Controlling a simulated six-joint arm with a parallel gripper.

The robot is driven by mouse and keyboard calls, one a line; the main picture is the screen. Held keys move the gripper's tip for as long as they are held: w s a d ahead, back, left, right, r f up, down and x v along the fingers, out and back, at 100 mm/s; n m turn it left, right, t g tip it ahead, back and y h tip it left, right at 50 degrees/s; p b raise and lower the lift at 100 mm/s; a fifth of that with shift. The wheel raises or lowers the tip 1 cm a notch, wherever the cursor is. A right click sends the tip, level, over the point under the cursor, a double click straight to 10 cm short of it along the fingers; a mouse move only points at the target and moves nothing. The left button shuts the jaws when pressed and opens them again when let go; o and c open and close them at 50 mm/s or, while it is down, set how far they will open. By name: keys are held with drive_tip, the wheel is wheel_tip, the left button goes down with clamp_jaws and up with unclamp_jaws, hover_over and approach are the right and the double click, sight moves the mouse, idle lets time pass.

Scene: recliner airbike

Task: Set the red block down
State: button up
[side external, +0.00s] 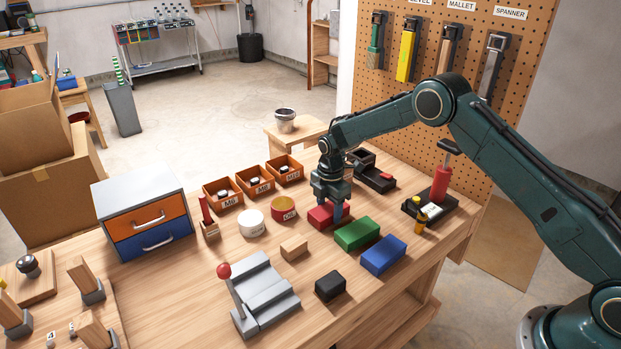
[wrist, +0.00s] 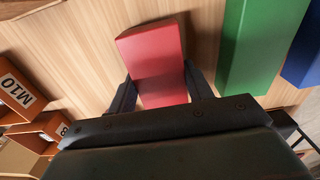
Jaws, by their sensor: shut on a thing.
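The red block (side external: 324,217) is at the middle of the wooden workbench, beside the green block (side external: 357,233). My gripper (side external: 330,205) points down over it with its fingers on either side of the block. In the wrist view the red block (wrist: 155,60) sits between the two fingers (wrist: 160,95), which are shut on it. Its near end is hidden by my gripper's body. The block is at or very close to the bench top; I cannot tell whether it touches.
A blue block (side external: 384,255) lies right of the green one. A small wooden block (side external: 294,248), a black block (side external: 330,286) and a grey lever fixture (side external: 263,295) stand in front. Bare wood lies between them.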

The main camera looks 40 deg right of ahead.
sight(329, 209)
drive_tip(key=shift+f, duration=0.15)
drive_tip(key=o, duration=1)
wheel_tip(329, 209, up, 14)
drive_tip(key=shift+f, duration=0.1)
idle(0.6)
